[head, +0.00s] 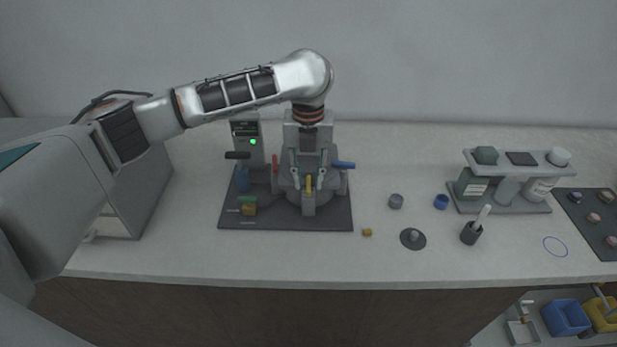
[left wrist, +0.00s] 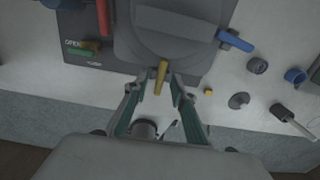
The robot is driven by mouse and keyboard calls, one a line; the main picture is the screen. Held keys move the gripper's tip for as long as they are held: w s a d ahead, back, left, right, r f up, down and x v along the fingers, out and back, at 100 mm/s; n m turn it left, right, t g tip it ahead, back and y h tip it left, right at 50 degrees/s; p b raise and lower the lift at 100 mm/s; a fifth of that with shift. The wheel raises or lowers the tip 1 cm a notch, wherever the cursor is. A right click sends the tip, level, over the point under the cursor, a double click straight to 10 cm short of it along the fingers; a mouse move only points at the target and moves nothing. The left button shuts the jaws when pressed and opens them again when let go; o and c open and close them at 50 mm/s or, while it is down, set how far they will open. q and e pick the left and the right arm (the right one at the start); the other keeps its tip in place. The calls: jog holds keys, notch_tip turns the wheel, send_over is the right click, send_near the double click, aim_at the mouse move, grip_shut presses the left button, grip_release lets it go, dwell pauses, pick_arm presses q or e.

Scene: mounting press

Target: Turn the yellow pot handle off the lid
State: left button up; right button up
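The yellow pot handle (head: 308,184) stands at the front of the grey press pot (head: 309,203). It also shows in the left wrist view (left wrist: 161,78) as a short yellow bar at the pot's near edge. My left gripper (head: 309,160) points down over the pot, its fingers hard to make out there. In the left wrist view its two fingertips (left wrist: 157,82) are spread, one on each side of the yellow handle, with gaps visible. The lid (left wrist: 178,22) shows as a round grey top and is partly hidden by my arm in the head view. My right gripper is in neither view.
A red handle (head: 275,163) and a blue handle (head: 343,165) stick out beside the pot. The control box (head: 246,131) with a green light stands behind left. Small parts, a dark round piece (head: 413,239) and a bottle rack (head: 504,208) lie to the right.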

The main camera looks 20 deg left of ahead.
pick_arm(q)
jog(key=shift+f, duration=0.15)
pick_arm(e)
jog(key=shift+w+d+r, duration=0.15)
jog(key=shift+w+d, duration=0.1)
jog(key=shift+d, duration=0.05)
pick_arm(q)
grip_shut()
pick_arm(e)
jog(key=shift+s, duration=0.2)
